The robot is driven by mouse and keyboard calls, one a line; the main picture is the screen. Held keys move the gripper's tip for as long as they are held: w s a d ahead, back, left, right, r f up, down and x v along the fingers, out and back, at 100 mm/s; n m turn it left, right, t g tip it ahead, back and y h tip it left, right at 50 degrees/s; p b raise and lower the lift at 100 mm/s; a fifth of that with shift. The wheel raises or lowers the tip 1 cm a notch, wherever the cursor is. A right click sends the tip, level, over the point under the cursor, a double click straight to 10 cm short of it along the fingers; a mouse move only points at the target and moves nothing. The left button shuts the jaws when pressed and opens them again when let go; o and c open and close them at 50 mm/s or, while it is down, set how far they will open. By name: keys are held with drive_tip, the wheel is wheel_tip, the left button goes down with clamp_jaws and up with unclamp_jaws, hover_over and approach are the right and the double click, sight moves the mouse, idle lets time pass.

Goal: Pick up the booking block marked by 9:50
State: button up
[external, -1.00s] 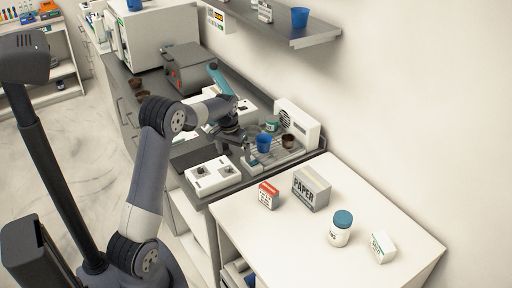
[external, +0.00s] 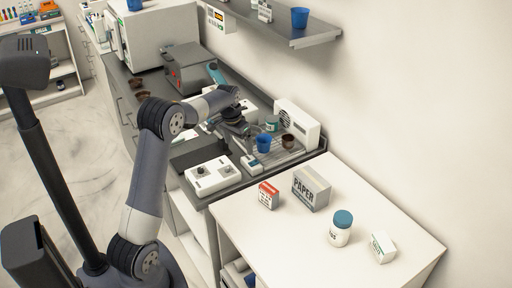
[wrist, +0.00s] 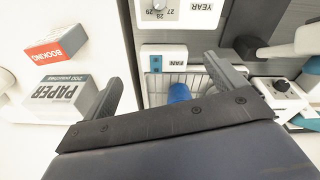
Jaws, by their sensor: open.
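The booking block is a small red-and-white box (external: 268,195) standing on the white table in the external view. It also shows in the wrist view as a box lettered BOOKING (wrist: 56,46), at the upper left, outside the jaws. My gripper (external: 242,132) is over the grey counter near the wire rack, apart from the block and to its upper left in the external view. In the wrist view my gripper (wrist: 163,68) has its two fingers wide apart, with nothing held between them. I cannot read any 9:50 mark on the block.
A PAPER box (external: 311,188), a blue-lidded jar (external: 340,228) and a small white box (external: 383,246) share the table. The rack holds a blue cup (external: 264,143); a FAN block (wrist: 164,57) and dial box (external: 212,176) are beside it. The table's front is clear.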

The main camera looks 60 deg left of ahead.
drive_tip(key=d+f+t+b, duration=0.2)
drive_tip(key=d+f+b, duration=0.1)
drive_tip(key=d, duration=0.1)
drive_tip(key=n+t+y+b, duration=0.2)
drive_tip(key=t+y+b, duration=0.1)
drive_tip(key=t+b, duration=0.35)
approach(265, 192)
drive_tip(key=shift+t, duration=0.35)
drive_tip(key=w+a+f, duration=0.1)
drive_tip(key=w+a, duration=0.1)
drive_tip(key=w+a+f, duration=0.2)
drive_tip(key=shift+a, duration=0.15)
drive_tip(key=s+d+m+t, duration=0.1)
drive_tip(key=s+d+m, duration=0.1)
drive_tip(key=shift+f+m+t+h+p, duration=0.1)
drive_tip(key=shift+m+t+h+p, duration=0.2)
drive_tip(key=shift+t+p, duration=0.1)
drive_tip(key=shift+s+d+m, duration=0.3)
drive_tip(key=shift+d+m, duration=0.1)
drive_tip(key=shift+t, duration=0.3)
drive_tip(key=shift+x, duration=2.8)
drive_tip(key=shift+d+f+p+x, duration=0.15)
drive_tip(key=shift+p+x, duration=0.25)
drive_tip(key=shift+x, duration=0.9)
drive_tip(key=shift+d+f+p+x, duration=0.1)
drive_tip(key=shift+p+x, duration=0.25)
drive_tip(key=shift+x, duration=0.9)
drive_tip(key=shift+c, duration=0.5)
